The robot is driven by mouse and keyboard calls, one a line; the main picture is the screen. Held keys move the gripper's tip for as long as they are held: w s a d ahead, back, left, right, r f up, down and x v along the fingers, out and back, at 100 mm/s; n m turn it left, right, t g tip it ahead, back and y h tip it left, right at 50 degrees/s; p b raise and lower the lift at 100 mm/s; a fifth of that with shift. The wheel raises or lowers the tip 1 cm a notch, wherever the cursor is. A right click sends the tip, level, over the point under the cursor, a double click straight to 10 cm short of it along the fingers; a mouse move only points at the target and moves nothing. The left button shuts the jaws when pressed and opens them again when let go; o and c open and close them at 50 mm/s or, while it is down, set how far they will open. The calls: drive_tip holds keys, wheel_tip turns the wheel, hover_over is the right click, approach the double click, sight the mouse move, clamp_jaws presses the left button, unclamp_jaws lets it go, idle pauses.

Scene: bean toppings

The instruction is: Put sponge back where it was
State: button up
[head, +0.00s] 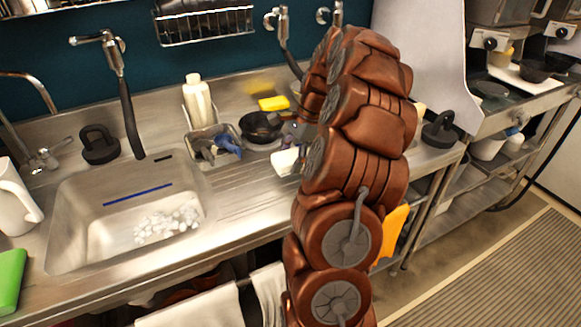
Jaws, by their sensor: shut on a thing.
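A yellow sponge (273,103) lies flat at the back of the steel counter, behind a black pan, near the backsplash. A green block (10,280), which may be another sponge, stands at the left edge of the view, left of the sink. My brown arm rises through the middle of the picture and bends down behind itself. It hides my gripper, so its fingers and anything between them cannot be made out. The arm's bent end is just right of the yellow sponge; whether anything touches the sponge cannot be told.
The sink (120,215) holds white foam and a blue strip. A white bottle (197,100), a metal container (214,146) with dark and blue items, the black pan (262,126) and a white cup-like thing (285,161) crowd the counter. A white pitcher (15,198) stands left.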

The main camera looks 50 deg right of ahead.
sight(291, 176)
drive_tip(key=shift+f+p, duration=0.6)
drive_tip(key=shift+f, duration=1.2)
drive_tip(key=shift+f, duration=0.2)
drive_tip(key=o, duration=1.1)
drive_tip(key=shift+r, duration=0.1)
drive_tip(key=shift+b+v, duration=1.4)
drive_tip(key=shift+v, duration=4.75)
drive_tip(key=shift+w+a, duration=0.1)
drive_tip(key=shift+a, duration=0.05)
